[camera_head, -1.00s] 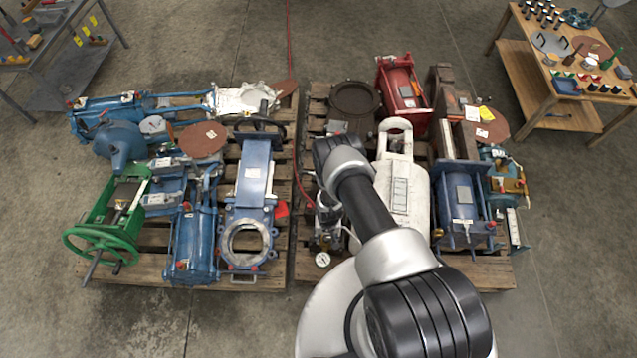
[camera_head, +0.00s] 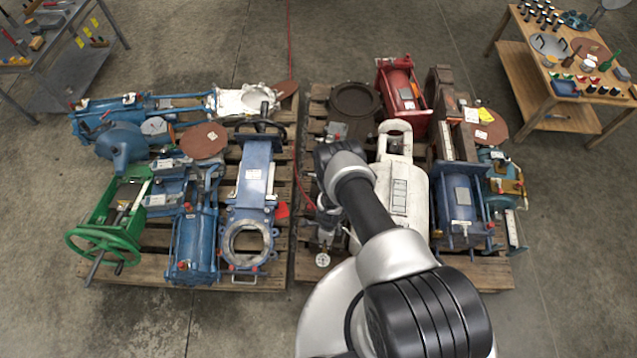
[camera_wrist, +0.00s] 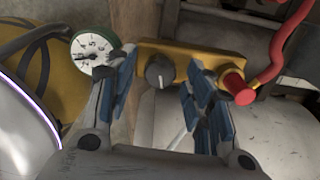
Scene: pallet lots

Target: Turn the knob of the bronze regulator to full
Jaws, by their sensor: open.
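The bronze regulator (camera_wrist: 207,64) is a brass-coloured block across the upper middle of the wrist view. Its dark grey knob (camera_wrist: 160,71) faces the camera and has a pale pointer mark near its top. My gripper (camera_wrist: 162,76) is open, with one blue-padded finger to either side of the knob in the picture. I cannot tell whether the pads touch it. A round white dial gauge (camera_wrist: 91,53) sits left of the block. A red cap (camera_wrist: 238,88) is at its right end. In the head view my arm hides most of the regulator.
A red hose (camera_wrist: 287,45) rises beside the red cap. A pale rounded tank (camera_wrist: 165,118) lies below the block. In the head view, a white cylinder casing (camera_head: 405,203) stands right of the regulator, and blue valves (camera_head: 250,185) crowd the left pallet.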

